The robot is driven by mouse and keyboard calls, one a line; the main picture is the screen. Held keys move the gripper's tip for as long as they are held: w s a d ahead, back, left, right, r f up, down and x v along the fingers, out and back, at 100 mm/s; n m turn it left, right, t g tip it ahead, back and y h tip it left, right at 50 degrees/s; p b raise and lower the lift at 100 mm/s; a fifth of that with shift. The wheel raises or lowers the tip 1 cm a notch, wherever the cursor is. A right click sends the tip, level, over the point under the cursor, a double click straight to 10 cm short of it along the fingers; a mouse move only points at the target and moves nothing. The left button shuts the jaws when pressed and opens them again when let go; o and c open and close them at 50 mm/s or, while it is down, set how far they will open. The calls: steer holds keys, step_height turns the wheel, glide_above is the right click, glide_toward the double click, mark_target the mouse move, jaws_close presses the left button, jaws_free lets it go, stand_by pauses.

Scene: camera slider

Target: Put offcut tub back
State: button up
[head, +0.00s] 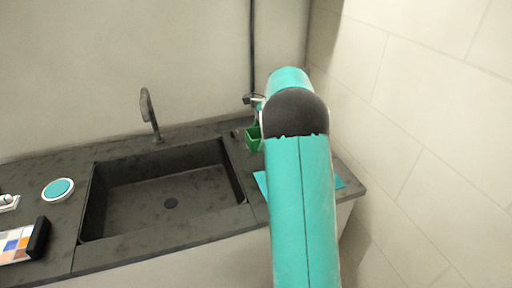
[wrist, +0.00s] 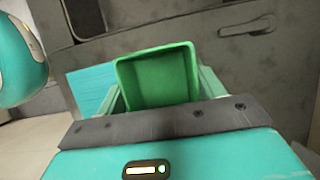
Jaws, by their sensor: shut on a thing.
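The offcut tub is a small green open-topped box. In the wrist view the tub (wrist: 160,78) sits between the fingers of my gripper (wrist: 158,92), which is shut on it. I look down into the tub and see no contents. In the head view the tub (head: 253,138) shows at the right of the sink, partly hidden by my arm. A teal mat (wrist: 92,86) lies beside and below the tub in the wrist view. The mat (head: 261,182) also shows in the head view on both sides of my arm. I cannot tell whether the tub touches the counter.
A dark sink basin (head: 165,190) with a tap (head: 150,115) is left of my arm. A teal round lid or dish (head: 58,189) and a colour chart (head: 17,244) lie on the counter's left. A tiled wall (head: 420,120) stands close on the right.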

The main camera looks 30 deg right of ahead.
mark_target(256, 155)
steer(key=w+f, duration=0.1)
steer(key=w+d+f, duration=0.1)
steer(key=f, duration=0.1)
steer(key=shift+w+f, duration=0.2)
steer(key=shift+w, duration=0.1)
steer(key=f, duration=0.3)
steer(key=shift+w+d+f, duration=0.1)
steer(key=shift+w+f, duration=0.15)
steer(key=shift+w, duration=0.15)
steer(key=o, duration=1.1)
steer(key=shift+f, duration=0.15)
